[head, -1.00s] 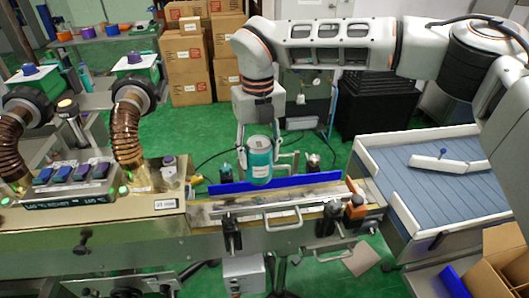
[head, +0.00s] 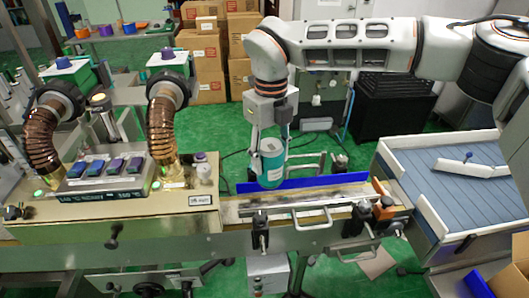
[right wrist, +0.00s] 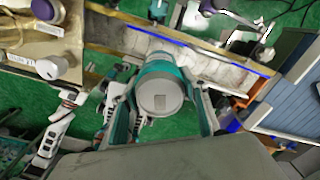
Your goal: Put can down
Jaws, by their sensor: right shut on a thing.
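A teal can with a pale grey lid (head: 271,163) is held in my right gripper (head: 270,150), close over the conveyor (head: 310,197) of the sleeve machine, by the blue guide rail. It leans slightly. In the right wrist view the can (right wrist: 160,92) sits between the two fingers of my right gripper (right wrist: 163,112), lid toward the camera. I cannot tell whether its base touches the belt. My left gripper is not in view.
A blue guide rail (head: 315,181) runs along the conveyor's far side. Black clamps and an orange-black block (head: 383,208) stand at its near edge. The machine's control panel (head: 105,180) is on the left. A blue-slatted table (head: 470,200) is on the right.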

